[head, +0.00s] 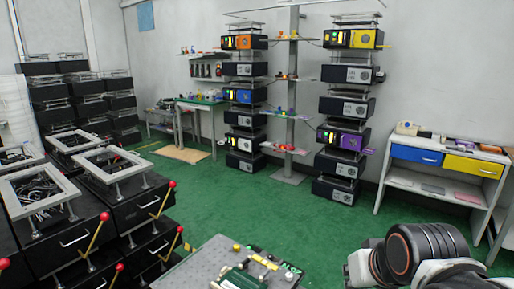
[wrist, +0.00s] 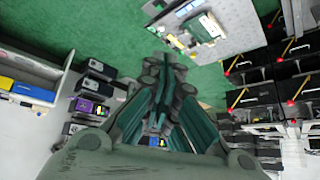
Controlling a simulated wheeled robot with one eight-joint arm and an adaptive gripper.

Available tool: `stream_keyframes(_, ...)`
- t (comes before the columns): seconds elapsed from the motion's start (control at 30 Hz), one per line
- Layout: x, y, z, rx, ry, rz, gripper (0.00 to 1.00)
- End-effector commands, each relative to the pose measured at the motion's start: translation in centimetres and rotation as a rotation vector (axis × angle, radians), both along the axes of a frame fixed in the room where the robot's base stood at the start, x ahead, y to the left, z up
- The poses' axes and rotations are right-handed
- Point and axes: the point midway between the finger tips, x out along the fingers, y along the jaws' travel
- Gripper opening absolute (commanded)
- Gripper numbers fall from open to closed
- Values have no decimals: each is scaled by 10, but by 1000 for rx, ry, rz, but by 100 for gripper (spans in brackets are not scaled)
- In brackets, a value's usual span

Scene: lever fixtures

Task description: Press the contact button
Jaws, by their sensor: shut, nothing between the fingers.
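A grey panel (head: 204,262) stands at the bottom middle of the head view, bearing a green device (head: 240,279) and several small yellow, green and red parts (head: 262,262). I cannot tell which of these small parts is the contact button. The panel also shows at the top of the wrist view (wrist: 240,28), with the green device (wrist: 203,29) on it. My gripper (wrist: 166,62) is shut and empty in the wrist view. Its fingertips appear just below and left of the panel in that picture, apparently apart from it. The fingers hide part of the scene behind them.
Black cabinets with red-knobbed levers (head: 98,232) stand left of the panel. A white table with blue and yellow drawers (head: 443,160) is at the right. Racks of black boxes (head: 245,100) line the back wall. Green floor (head: 300,215) lies open beyond the panel.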

Motion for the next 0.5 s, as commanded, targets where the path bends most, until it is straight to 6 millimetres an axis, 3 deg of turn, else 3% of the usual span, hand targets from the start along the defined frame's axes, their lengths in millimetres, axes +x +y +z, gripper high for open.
stream_keyframes(0.03, -15, -1, -3, -10, -2, 3, 0)
stream_keyframes(0.2, -46, -3, -13, -33, -8, 11, 0)
stream_keyframes(0.5, -59, -5, -17, -46, -11, 14, 0)
